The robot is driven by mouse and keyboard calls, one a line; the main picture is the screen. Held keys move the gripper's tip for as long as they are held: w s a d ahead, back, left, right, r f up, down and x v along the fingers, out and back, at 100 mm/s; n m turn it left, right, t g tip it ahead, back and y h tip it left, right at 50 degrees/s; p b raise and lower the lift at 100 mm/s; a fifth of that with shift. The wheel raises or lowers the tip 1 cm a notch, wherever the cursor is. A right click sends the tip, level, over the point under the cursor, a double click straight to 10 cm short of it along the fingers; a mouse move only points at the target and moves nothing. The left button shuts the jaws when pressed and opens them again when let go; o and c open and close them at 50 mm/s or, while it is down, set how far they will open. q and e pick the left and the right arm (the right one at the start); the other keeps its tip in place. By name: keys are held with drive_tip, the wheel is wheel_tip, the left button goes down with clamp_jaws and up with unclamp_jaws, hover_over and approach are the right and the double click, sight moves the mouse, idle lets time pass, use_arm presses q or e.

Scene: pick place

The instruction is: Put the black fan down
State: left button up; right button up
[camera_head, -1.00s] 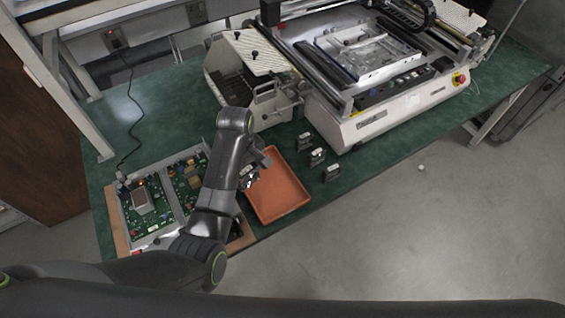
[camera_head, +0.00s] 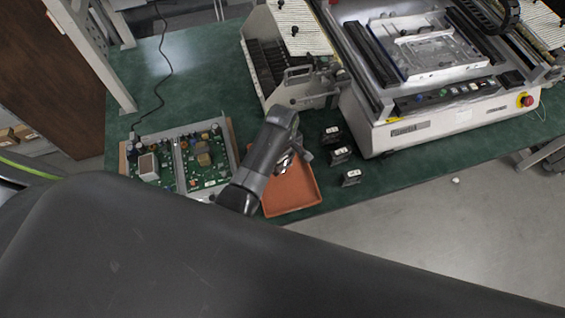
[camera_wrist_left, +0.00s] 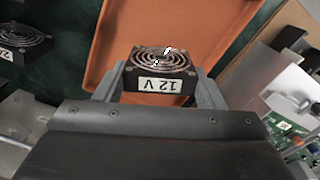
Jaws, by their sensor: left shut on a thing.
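In the left wrist view, a black fan (camera_wrist_left: 160,65) with a round metal grille and a white "12 V" label is between the two fingers of my left gripper (camera_wrist_left: 157,78). The gripper is shut on it. Behind it is the orange tray (camera_wrist_left: 130,30); I cannot tell whether the fan touches it. In the head view, my left gripper (camera_head: 293,158) is over the upper part of the orange tray (camera_head: 290,193), and the arm mostly hides the fan. My right gripper is not in view.
Several similar black fans, such as one (camera_head: 351,178), stand on the green table right of the tray. A circuit board unit (camera_head: 180,160) lies left of it. A large white machine (camera_head: 430,125) stands behind to the right. The tray's lower part looks empty.

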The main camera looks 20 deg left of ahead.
sight(283, 164)
use_arm(q)
wheel_tip(283, 164, down, 3)
drive_tip(key=shift+f, duration=0.6)
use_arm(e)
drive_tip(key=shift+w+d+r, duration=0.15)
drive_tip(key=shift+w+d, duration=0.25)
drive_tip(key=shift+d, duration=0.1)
use_arm(q)
drive_tip(key=shift+f, duration=0.1)
drive_tip(key=o, duration=0.9)
drive_tip(key=shift+r, duration=0.2)
wheel_tip(283, 164, up, 12)
drive_tip(key=shift+f, duration=0.1)
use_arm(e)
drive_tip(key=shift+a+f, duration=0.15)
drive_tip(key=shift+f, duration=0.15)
